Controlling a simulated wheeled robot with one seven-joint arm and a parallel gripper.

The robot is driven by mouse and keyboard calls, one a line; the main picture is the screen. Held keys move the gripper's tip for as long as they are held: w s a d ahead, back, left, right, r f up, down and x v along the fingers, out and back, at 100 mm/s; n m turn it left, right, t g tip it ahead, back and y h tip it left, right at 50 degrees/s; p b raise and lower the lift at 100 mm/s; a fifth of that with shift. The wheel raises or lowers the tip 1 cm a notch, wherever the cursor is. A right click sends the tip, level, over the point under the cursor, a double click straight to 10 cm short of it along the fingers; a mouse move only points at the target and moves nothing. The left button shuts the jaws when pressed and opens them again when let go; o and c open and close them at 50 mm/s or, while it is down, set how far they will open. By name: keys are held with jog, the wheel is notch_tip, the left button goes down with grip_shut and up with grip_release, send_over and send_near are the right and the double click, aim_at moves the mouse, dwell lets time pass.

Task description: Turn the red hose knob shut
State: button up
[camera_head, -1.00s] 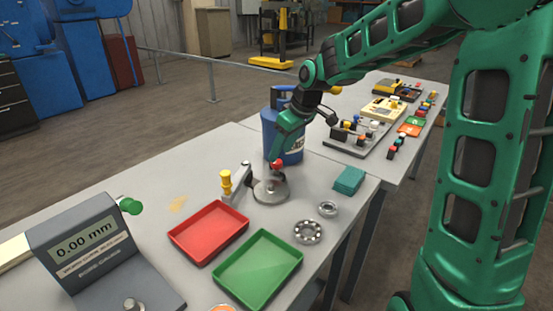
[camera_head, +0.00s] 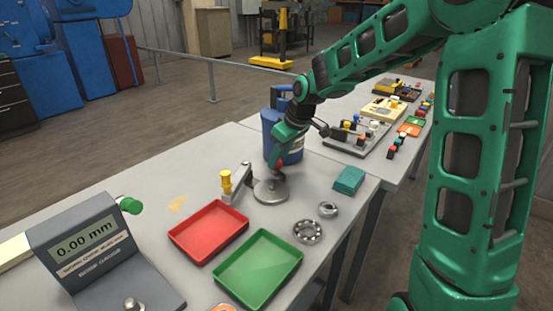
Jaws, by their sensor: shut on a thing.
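The red knob (camera_head: 279,163) shows as a small patch of red at the lower end of my gripper (camera_head: 279,170). It stands above a round grey metal base (camera_head: 271,191) on the near table. My gripper points down over this base and is shut on the red knob. The fingers are small and dark here, and most of the knob is hidden by them and the wrist. A yellow knob (camera_head: 226,181) stands upright to the left, by a grey metal lever piece (camera_head: 241,176).
A blue jug (camera_head: 292,149) stands close behind my gripper. A red tray (camera_head: 208,232), a green tray (camera_head: 258,268) and metal rings (camera_head: 308,231) lie in front. A teal block (camera_head: 349,180) lies to the right. A gauge (camera_head: 92,250) stands front left.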

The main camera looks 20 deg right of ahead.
jog(key=shift+a+m, duration=0.15)
jog(key=shift+m, duration=0.15)
jog(key=m+h, duration=0.1)
jog(key=m, duration=0.2)
jog(key=shift+a+m+t, duration=0.1)
jog(key=shift+m+t, duration=0.2)
jog(key=shift+t, duration=0.1)
jog(key=m+h, duration=0.2)
jog(key=m, duration=0.2)
jog(key=shift+a+m, duration=0.15)
jog(key=shift+m, duration=0.15)
jog(key=m+h, duration=0.1)
jog(key=m, duration=0.3)
jog(key=shift+a+m+g+h, duration=0.15)
jog(key=shift+m+g+h, duration=0.15)
jog(key=shift+g+h, duration=0.1)
jog(key=shift+w+m+g+h, duration=0.1)
jog(key=shift+m+g+h, duration=0.2)
jog(key=shift+m, duration=0.8)
jog(key=shift+m+g+h, duration=0.3)
jog(key=shift+m, duration=0.8)
jog(key=o, duration=1.1)
jog(key=shift+c, duration=0.2)
